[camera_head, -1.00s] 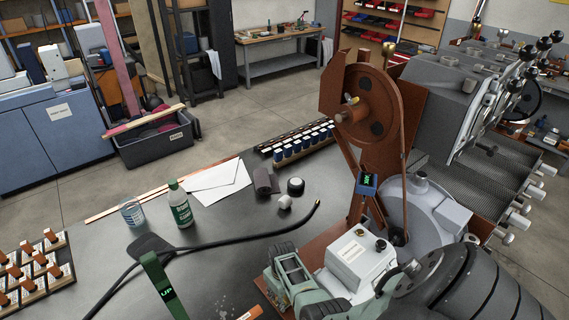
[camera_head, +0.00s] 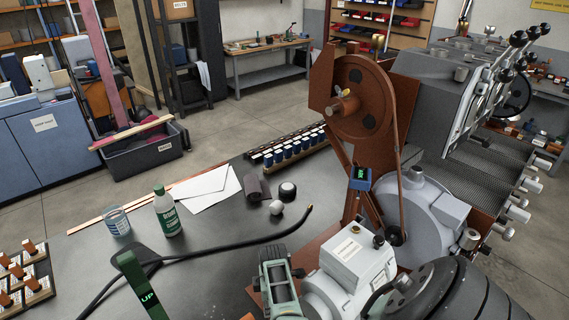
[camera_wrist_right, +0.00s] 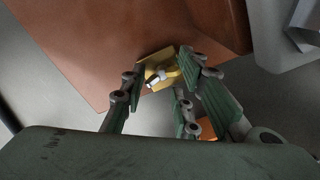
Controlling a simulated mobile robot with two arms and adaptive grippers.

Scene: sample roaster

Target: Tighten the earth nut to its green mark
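The earth nut looks like a small brass and silver fitting (camera_wrist_right: 165,75) at the copper-brown plate in the right wrist view. My right gripper (camera_wrist_right: 170,76) has its fingers spread around this fitting; I cannot tell whether they touch it. In the head view my right gripper (camera_head: 280,284) is low in the middle, by the brown base plate (camera_head: 310,256), and its fingertips and the nut are hidden. A black cable (camera_head: 232,241) with a brass-coloured end lies on the bench beside it. I cannot make out a green mark. My left gripper is not in view.
The brown belt wheel (camera_head: 362,98) and grey blower housing (camera_head: 410,208) stand behind my right arm. A green piece (camera_head: 137,285) reading UP stands at front left.

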